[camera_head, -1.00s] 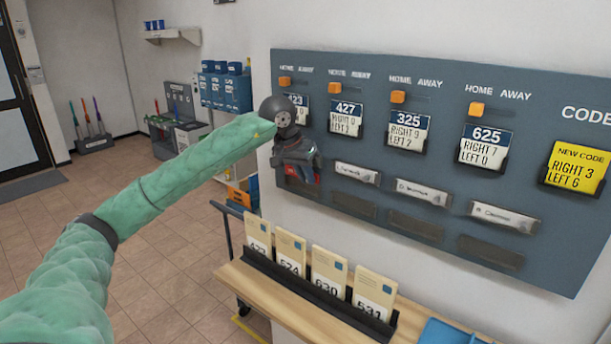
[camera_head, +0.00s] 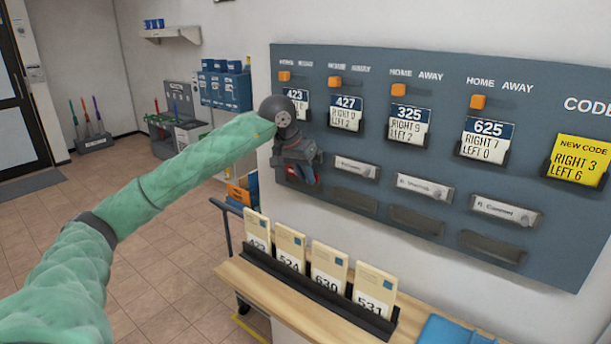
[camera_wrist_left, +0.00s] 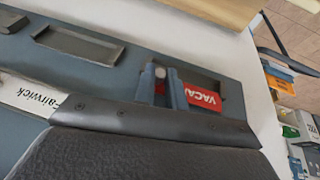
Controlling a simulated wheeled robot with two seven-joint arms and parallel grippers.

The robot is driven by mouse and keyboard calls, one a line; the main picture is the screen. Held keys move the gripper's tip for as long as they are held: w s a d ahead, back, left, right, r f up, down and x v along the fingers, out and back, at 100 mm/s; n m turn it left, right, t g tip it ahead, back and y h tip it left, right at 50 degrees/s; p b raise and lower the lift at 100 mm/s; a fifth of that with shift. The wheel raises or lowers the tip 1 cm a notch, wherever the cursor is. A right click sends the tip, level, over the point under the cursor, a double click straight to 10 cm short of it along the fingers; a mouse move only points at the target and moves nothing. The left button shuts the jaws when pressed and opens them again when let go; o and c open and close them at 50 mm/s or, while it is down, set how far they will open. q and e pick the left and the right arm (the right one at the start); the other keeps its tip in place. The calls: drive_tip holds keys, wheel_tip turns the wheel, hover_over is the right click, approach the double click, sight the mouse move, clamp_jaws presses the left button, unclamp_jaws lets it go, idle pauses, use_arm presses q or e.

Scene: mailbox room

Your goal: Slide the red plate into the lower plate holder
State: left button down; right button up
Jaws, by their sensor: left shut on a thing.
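The red plate (camera_wrist_left: 207,99), with white letters of which "VACA" shows, is between the fingers of my left gripper (camera_wrist_left: 170,90). It lies at the lower plate holder (camera_wrist_left: 203,79) of the leftmost column, the one under card 423. In the head view a bit of the red plate (camera_head: 293,172) shows left of my left gripper (camera_head: 307,177), which is shut on it and hides the rest. The plate's lower edge looks within the holder's frame, but I cannot tell if it is fully seated. My right gripper is not in view.
The grey board (camera_head: 400,70) carries cards, orange sliders and name plates. Dark empty lower holders (camera_head: 415,222) sit to the right; one shows in the wrist view (camera_wrist_left: 78,42). A wooden shelf (camera_head: 240,275) with a rack of numbered envelopes (camera_head: 328,272) stands below.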

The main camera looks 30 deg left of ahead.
use_arm(q)
drive_tip(key=shift+f+b, duration=0.85)
drive_tip(key=shift+f, duration=0.05)
idle(0.4)
drive_tip(key=c, duration=1.4)
unclamp_jaws()
drive_tip(key=shift+o, duration=0.6)
drive_tip(key=o, duration=0.3)
